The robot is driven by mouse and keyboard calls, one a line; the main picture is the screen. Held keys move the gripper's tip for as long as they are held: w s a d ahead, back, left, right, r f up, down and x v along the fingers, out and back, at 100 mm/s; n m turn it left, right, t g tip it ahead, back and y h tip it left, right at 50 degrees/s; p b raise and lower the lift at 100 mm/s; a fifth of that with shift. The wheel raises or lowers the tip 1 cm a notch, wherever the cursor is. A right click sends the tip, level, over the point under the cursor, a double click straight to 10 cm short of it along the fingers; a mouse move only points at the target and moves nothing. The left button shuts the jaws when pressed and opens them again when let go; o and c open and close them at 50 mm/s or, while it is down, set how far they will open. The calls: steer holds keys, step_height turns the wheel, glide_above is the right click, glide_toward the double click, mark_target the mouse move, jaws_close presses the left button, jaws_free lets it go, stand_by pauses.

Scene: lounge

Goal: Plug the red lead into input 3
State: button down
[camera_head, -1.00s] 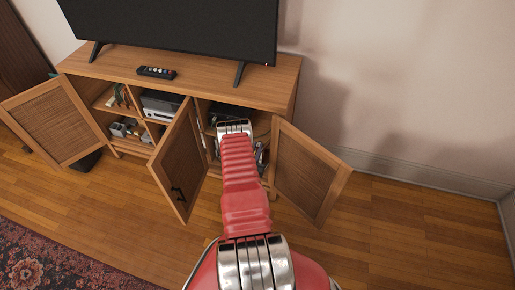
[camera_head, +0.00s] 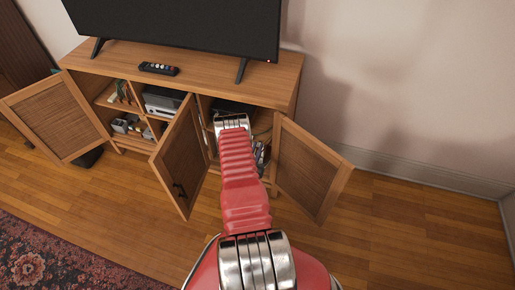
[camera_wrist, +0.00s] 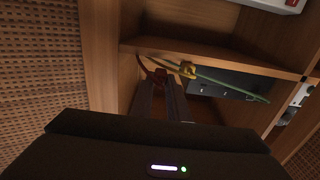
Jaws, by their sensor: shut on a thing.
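In the wrist view my gripper (camera_wrist: 163,84) reaches into the cabinet's right compartment, its two dark fingers close together. It is shut on what looks like the red lead (camera_wrist: 146,64), a dark red cord curving at the fingertips; the plug end is hard to make out. Just right of the fingertips is a yellow plug (camera_wrist: 188,69), with a green cable (camera_wrist: 225,84) running to the right. Behind them is a dark box (camera_wrist: 235,83) with small marks on its face. I cannot read any input numbers. In the head view my arm hides the gripper and the lead.
The wooden cabinet (camera_head: 265,83) has open doors on both sides of my arm: a middle door (camera_head: 181,160) at left and a right door (camera_head: 309,170). A shelf edge (camera_wrist: 215,59) crosses above the dark box.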

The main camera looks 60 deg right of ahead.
steer(key=shift+s+a+r, duration=0.1)
steer(key=shift+a, duration=0.45)
steer(key=shift+r, duration=0.1)
